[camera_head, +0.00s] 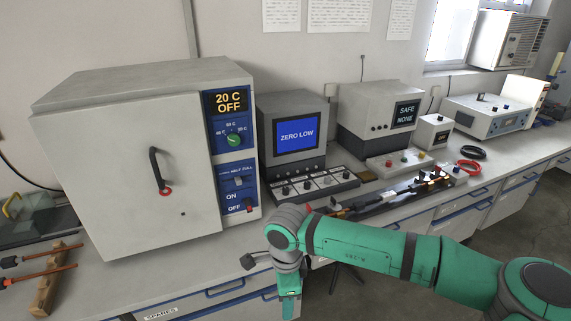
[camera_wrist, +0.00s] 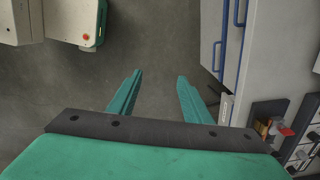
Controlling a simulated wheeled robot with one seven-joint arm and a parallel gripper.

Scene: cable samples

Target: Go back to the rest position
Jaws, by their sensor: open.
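My gripper shows in the wrist view (camera_wrist: 158,95) with its two green fingers apart and nothing between them. It points down over the grey floor (camera_wrist: 130,70), beside the bench's drawer fronts. In the head view my green arm reaches in from the right and bends down at the bench's front edge. The gripper's fingertips are not clear there. The oven-like cabinet (camera_head: 130,170) stands left of the arm with its door closed and its display reading "20 C OFF". The cable samples (camera_head: 38,279) with orange leads lie on a wooden block at the far left.
A tester (camera_head: 292,140) reading "ZERO LOW" and another unit (camera_head: 380,115) reading "SAFE NONE" stand at the back. A long fixture (camera_head: 390,197) lies close behind my arm. Red and black cable coils (camera_head: 469,166) lie to the right. Blue-handled drawers (camera_head: 240,285) line the bench front.

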